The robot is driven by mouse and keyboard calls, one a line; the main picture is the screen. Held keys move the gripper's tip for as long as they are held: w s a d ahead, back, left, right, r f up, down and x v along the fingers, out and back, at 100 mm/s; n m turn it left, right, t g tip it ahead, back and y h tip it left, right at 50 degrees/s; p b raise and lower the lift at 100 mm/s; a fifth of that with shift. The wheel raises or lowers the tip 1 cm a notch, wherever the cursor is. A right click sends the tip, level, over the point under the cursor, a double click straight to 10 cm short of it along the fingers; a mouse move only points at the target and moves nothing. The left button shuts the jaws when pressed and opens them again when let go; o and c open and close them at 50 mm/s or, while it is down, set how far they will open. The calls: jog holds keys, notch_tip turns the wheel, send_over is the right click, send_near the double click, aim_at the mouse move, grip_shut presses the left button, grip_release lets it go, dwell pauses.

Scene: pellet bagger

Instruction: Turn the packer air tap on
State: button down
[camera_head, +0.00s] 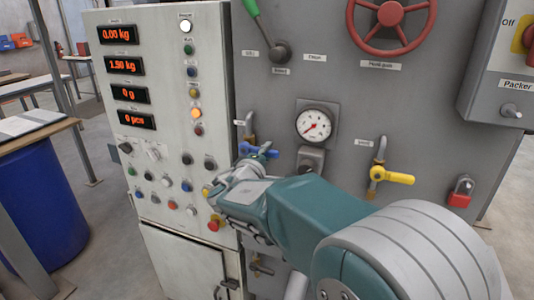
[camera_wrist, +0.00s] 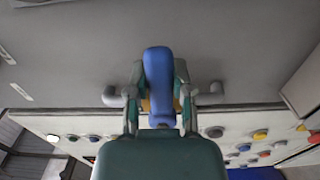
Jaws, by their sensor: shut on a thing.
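A tap with a blue lever handle (camera_head: 262,151) sits on a bent pipe on the grey panel, left of the pressure gauge. Its small label is too small to read. My gripper (camera_head: 250,158) is at this tap, and my arm partly hides its lower part. In the wrist view the blue handle (camera_wrist: 158,75) stands between the two fingers of my gripper (camera_wrist: 158,92), which are shut on it. There the handle lies across the line of the pipe, with pipe ends showing on both sides. A second tap with a yellow lever (camera_head: 393,177) is to the right.
The pressure gauge (camera_head: 314,125) is close to the right of the blue tap. A control cabinet (camera_head: 150,100) with buttons and red displays stands to the left. A red handwheel (camera_head: 390,18) and a green lever (camera_head: 252,8) are above. A red padlock (camera_head: 460,194) hangs at right.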

jog(key=shift+a+n, duration=0.1)
jog(key=shift+n, duration=0.2)
jog(key=r+n, duration=0.1)
jog(key=n, duration=0.1)
jog(key=shift+a+r+n, duration=0.15)
jog(key=shift+r+n, duration=0.05)
jog(key=shift+n, duration=0.2)
jog(key=n, duration=0.1)
jog(key=r+n, duration=0.1)
jog(key=shift+w+a+r+n, duration=0.15)
jog(key=shift+a+n, duration=0.1)
jog(key=shift+n, duration=0.15)
jog(key=n, duration=0.1)
jog(key=a+r+n, duration=0.1)
jog(key=n, duration=0.1)
jog(key=shift+w+r, duration=0.15)
jog(key=shift+w, duration=0.05)
jog(key=shift+w+a+r+n, duration=0.15)
jog(key=shift+a+n, duration=0.1)
jog(key=shift+n, duration=0.45)
jog(key=shift+a+r+n, duration=0.1)
jog(key=shift+a+n, duration=0.15)
jog(key=shift+n, duration=0.45)
jog(key=c, duration=0.6)
grip_release()
jog(key=shift+a, duration=0.1)
jog(key=shift+o, duration=0.6)
jog(key=shift+a+r, duration=0.1)
jog(key=shift+r, duration=0.05)
